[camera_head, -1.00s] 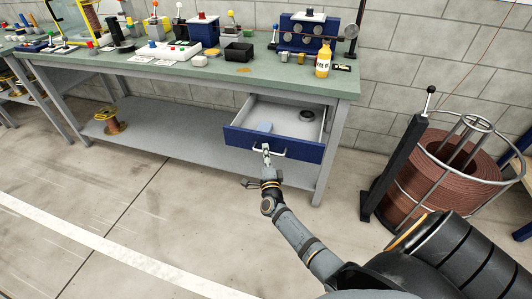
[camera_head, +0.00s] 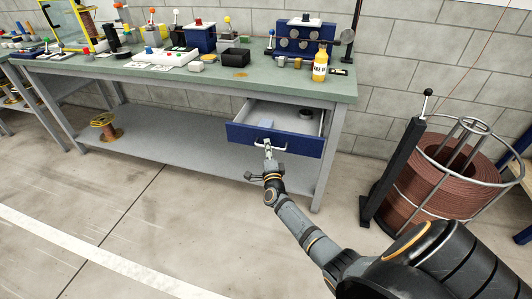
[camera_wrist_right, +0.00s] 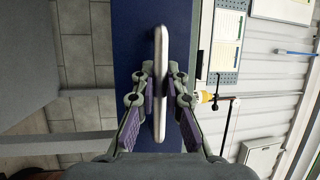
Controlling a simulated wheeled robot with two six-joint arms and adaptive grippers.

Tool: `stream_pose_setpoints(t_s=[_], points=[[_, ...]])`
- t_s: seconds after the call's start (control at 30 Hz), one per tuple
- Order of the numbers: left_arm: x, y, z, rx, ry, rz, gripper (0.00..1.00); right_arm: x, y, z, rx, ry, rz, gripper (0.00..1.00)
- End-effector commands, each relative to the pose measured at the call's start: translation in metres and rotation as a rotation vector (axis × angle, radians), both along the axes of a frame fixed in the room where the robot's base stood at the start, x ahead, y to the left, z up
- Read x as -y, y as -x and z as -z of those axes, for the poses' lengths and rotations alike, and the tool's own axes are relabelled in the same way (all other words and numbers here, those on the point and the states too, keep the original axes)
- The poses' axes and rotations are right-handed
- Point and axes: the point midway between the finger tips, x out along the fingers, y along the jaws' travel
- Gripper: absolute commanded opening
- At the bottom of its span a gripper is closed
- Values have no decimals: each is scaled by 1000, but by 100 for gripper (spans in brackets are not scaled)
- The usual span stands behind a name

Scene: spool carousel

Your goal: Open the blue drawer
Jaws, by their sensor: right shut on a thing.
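The blue drawer (camera_head: 296,144) under the workbench top is pulled partly out, with its inside showing. A light blue item and a dark round item lie in it. My right gripper (camera_head: 268,149) is at the metal bar handle (camera_head: 282,147) on the drawer front. In the right wrist view, the fingers of my right gripper (camera_wrist_right: 160,105) stand on both sides of the handle (camera_wrist_right: 160,70), shut on it, against the blue front (camera_wrist_right: 127,40). My left gripper is not in view.
The green workbench top (camera_head: 200,84) holds switch boxes, a black bin (camera_head: 235,57) and a yellow bottle (camera_head: 320,66). A reel of copper wire (camera_head: 450,178) and a black lever post (camera_head: 393,170) stand at the right. The floor in front is clear.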

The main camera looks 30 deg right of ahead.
Motion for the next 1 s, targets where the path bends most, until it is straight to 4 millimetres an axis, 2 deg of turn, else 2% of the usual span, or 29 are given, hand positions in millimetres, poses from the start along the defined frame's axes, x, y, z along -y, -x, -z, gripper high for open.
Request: stream_pose_setpoints(t_s=[0.13, 0.17, 0.33, 0.67, 0.77, 1.0], points=[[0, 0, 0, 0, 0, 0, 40, 0, 0, 0, -1, 0, 0, 0], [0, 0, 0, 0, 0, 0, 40, 0, 0, 0, -1, 0, 0, 13], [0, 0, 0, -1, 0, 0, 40, 0, 0, 0, -1, 0, 0, 36], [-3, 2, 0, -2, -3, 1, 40, -2, 3, 1, -1, 0, -1, 36], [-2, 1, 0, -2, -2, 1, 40, -8, 15, 5, -3, -1, -1, 36], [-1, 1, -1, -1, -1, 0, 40, -34, 67, 14, -4, -2, -1, 36]])
